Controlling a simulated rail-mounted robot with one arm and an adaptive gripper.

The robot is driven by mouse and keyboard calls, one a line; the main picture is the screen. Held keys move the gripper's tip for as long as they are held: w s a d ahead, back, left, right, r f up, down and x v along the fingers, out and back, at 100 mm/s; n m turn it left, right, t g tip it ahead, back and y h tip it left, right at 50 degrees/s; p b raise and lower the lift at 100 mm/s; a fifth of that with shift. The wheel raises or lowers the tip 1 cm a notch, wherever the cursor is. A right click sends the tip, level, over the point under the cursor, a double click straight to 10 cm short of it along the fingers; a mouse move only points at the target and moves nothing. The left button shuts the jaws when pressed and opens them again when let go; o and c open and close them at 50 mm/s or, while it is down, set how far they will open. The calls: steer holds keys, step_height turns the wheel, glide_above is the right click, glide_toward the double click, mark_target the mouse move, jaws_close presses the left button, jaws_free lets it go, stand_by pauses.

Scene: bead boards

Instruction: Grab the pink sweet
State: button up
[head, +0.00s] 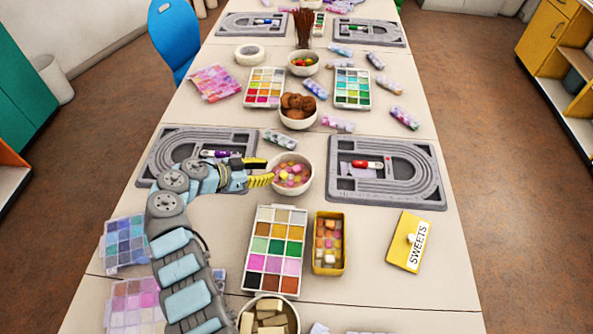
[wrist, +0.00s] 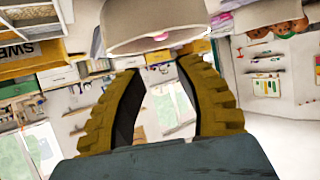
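A white bowl (head: 307,191) right of my gripper holds pink and yellow sweets (head: 291,174). A yellow tin (head: 316,266) holds small cubes (head: 329,240) in orange, white, pinkish and brown. I cannot tell which piece is the pink sweet. My gripper (head: 264,172) is at the bowl's left side, its yellow fingers apart and pointing right. In the wrist view my gripper (wrist: 160,70) is open with nothing between its fingers. A pale bowl (wrist: 150,22) appears upside down beyond them, with a pink bit (wrist: 174,41) at its rim.
A yellow lid marked SWEETS (head: 410,241) lies right of the tin. A multicoloured tray (head: 274,250) is left of the tin. Grey bead boards (head: 385,190) flank the bowl, one under my arm. A bowl of brown balls (head: 298,120) is behind. Bare table shows right of the tin.

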mark_target(295, 168)
steer(key=x, duration=0.6)
steer(key=shift+w+d+f+b, duration=0.1)
steer(key=shift+w+d+b, duration=0.1)
steer(key=shift+b, duration=0.15)
steer(key=shift+f+b+x, duration=0.15)
steer(key=shift+b+x, duration=0.1)
steer(key=shift+x, duration=0.6)
steer(key=shift+f+b+x, duration=0.15)
steer(key=shift+b+x, duration=0.1)
steer(key=shift+x, duration=0.6)
steer(key=shift+b+x, duration=0.3)
steer(key=shift+x, duration=0.55)
steer(key=c, duration=0.5)
